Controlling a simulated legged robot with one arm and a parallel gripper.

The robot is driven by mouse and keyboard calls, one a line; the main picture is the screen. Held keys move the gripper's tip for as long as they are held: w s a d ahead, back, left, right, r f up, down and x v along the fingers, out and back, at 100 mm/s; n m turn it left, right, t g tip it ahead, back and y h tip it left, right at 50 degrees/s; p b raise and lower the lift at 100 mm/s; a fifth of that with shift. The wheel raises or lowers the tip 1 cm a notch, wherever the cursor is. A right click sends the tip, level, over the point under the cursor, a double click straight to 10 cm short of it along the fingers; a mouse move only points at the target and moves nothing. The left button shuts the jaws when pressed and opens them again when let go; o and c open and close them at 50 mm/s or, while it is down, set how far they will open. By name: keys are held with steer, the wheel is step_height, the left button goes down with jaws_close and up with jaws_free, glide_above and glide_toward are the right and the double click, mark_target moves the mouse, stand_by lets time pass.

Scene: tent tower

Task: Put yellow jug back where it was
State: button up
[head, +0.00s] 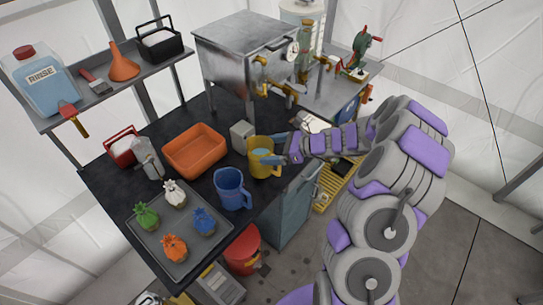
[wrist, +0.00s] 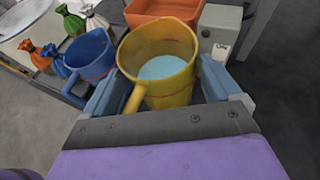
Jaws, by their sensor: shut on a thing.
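The yellow jug (head: 261,158) is at the right edge of the black table in the head view. In the wrist view the yellow jug (wrist: 160,65) stands between my gripper's two fingers and holds pale blue liquid; its handle points toward the lower left. My gripper (head: 272,158) is shut on the jug from the right. In the wrist view my gripper (wrist: 163,95) has a blue-grey finger on each side of it. Whether the jug's base touches the table is hidden.
A blue jug (head: 232,189) stands just in front and left of the yellow one. An orange bin (head: 196,150) and a small grey box (head: 242,136) are behind. A grey tray (head: 178,258) holds several coloured pouches. A metal boiler (head: 243,60) stands at the back.

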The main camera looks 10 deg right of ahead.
steer(key=shift+w+a, duration=0.2)
steer(key=shift+w, duration=0.15)
steer(key=f, duration=0.1)
steer(key=d+f+b, duration=0.1)
steer(key=f, duration=0.1)
steer(key=shift+f, duration=0.3)
steer(key=shift+a, duration=0.25)
steer(key=o, duration=1.7)
steer(key=shift+a, duration=0.1)
steer(key=p+v, duration=0.2)
steer(key=v, duration=1)
steer(key=s+a+r+n+g+h, duration=0.1)
steer(key=s+a+r+n+g, duration=0.3)
steer(key=s+a+r+n, duration=0.3)
steer(key=s+a+r+n+g+h, duration=0.25)
steer(key=s+a+r+n, duration=0.3)
steer(key=s+a, duration=0.3)
steer(key=s+d+n+h, duration=0.1)
steer(key=s+n+h, duration=0.1)
steer(key=s, duration=0.5)
steer(key=s+d+r+n+g+h, duration=0.1)
steer(key=s+d+n+h, duration=0.1)
steer(key=s+n, duration=0.3)
steer(key=s+d+r+n+h, duration=0.1)
steer(key=s+n+h, duration=0.3)
steer(key=s, duration=0.6)
steer(key=shift+d+r+h, duration=0.15)
steer(key=shift+d+h, duration=0.1)
steer(key=shift+d, duration=0.15)
